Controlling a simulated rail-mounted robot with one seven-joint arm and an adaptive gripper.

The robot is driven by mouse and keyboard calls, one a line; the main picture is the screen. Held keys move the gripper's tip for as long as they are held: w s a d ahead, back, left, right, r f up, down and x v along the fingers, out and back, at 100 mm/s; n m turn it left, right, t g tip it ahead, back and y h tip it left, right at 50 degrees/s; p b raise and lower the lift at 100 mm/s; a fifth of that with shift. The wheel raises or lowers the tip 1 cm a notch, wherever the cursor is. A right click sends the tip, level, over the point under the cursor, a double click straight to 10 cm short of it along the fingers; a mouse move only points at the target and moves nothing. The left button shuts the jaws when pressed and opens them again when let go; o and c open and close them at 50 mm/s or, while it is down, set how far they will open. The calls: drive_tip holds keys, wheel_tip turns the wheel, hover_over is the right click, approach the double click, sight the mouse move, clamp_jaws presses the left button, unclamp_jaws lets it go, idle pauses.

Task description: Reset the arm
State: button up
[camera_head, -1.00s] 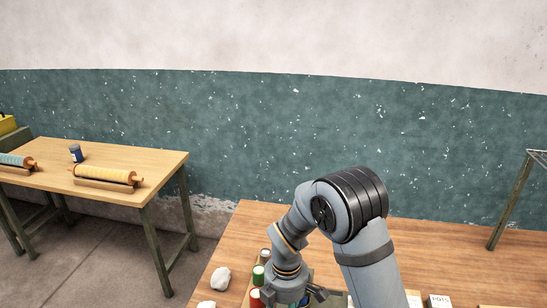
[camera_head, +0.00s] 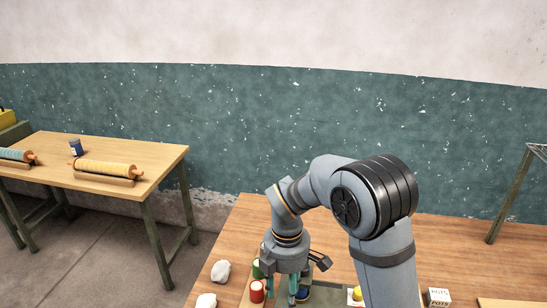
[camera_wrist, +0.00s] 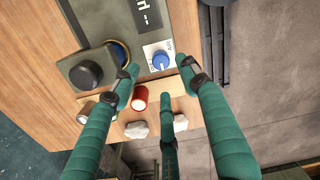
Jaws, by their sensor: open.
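My gripper (camera_wrist: 160,88) shows in the wrist view as three green fingers, spread apart with nothing held between them. It is above a dark grey panel (camera_wrist: 115,25) with a display, a black knob (camera_wrist: 86,74) and a blue knob (camera_wrist: 160,60) on a white plate marked AUX. A red cylinder (camera_wrist: 139,98) lies in view between the fingers, beyond their tips. In the head view my gripper (camera_head: 284,283) points down over the wooden table (camera_head: 470,250), beside the red cylinder (camera_head: 257,291) and a green one (camera_head: 257,269). Part of the panel is hidden by my arm.
White lumps (camera_head: 220,271) lie on the table's left side. A white box marked POTS (camera_head: 438,297) stands at the right. A wall is behind.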

drive_tip(key=f, duration=0.7)
drive_tip(key=shift+s+f, duration=0.2)
drive_tip(key=shift+f, duration=0.2)
drive_tip(key=shift+w+r+m, duration=0.1)
drive_tip(key=shift+w+m, duration=0.05)
drive_tip(key=shift+m, duration=1.25)
drive_tip(key=m, duration=0.2)
drive_tip(key=shift+m, duration=0.3)
drive_tip(key=m, duration=0.4)
drive_tip(key=shift+r+p, duration=0.1)
drive_tip(key=shift+p, duration=0.3)
drive_tip(key=m, duration=0.2)
drive_tip(key=m+p, duration=0.1)
drive_tip(key=shift+s+m, duration=0.2)
drive_tip(key=shift+m, duration=0.2)
drive_tip(key=m+p, duration=0.2)
drive_tip(key=m, duration=0.3)
drive_tip(key=shift+w+r, duration=0.1)
drive_tip(key=shift+r, duration=0.65)
